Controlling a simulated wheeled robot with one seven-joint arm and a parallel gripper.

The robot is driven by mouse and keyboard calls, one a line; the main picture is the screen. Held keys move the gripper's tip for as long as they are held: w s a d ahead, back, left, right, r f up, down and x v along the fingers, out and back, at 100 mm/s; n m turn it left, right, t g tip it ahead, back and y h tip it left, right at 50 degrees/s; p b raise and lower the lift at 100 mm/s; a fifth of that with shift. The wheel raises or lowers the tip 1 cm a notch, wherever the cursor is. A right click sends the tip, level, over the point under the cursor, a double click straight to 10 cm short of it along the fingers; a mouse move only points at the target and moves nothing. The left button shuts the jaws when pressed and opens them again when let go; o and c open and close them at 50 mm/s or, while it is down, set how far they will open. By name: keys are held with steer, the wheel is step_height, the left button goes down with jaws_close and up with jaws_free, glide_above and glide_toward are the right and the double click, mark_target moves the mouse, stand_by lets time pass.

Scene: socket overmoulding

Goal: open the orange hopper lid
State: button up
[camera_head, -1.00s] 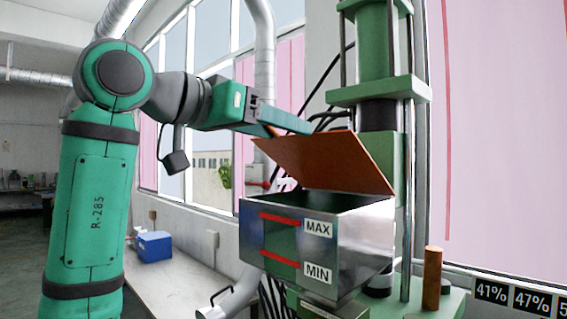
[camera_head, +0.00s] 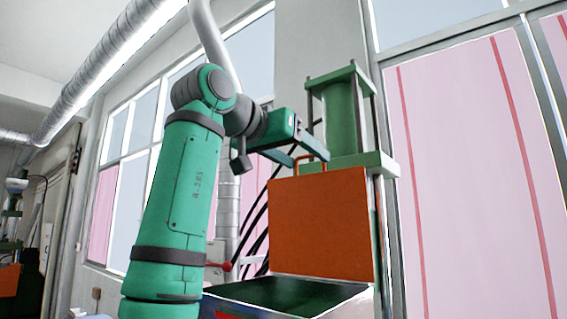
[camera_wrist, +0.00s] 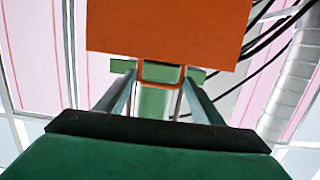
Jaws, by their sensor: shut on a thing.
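The orange hopper lid (camera_head: 320,222) stands about upright at the back of the metal hopper (camera_head: 352,291), whose top is uncovered. Only the hopper's upper part shows, at the bottom of the head view. The lid's orange handle (camera_head: 311,158) sticks up from its top edge. My gripper (camera_head: 302,160) is at this handle, and its fingers are shut on it. In the wrist view the lid (camera_wrist: 170,30) fills the top middle, and its looped handle (camera_wrist: 161,84) lies between the two fingers of my gripper (camera_wrist: 160,82).
A green press column (camera_head: 342,118) with a wide plate (camera_head: 345,165) stands right behind the lid and close to my gripper. Black hoses (camera_head: 262,215) hang to the left of the lid. A pink-curtained window (camera_head: 470,170) is at the right.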

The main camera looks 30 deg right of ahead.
steer(key=shift+w+d+r, duration=0.1)
steer(key=shift+d+r, duration=0.2)
steer(key=shift+d, duration=0.25)
steer(key=shift+d+r, duration=0.25)
steer(key=shift+d, duration=0.3)
steer(key=o, duration=1.2)
steer(key=shift+a, duration=0.1)
steer(key=v, duration=1)
steer(key=shift+a+f, duration=0.2)
steer(key=shift+a, duration=0.15)
steer(key=shift+w, duration=0.15)
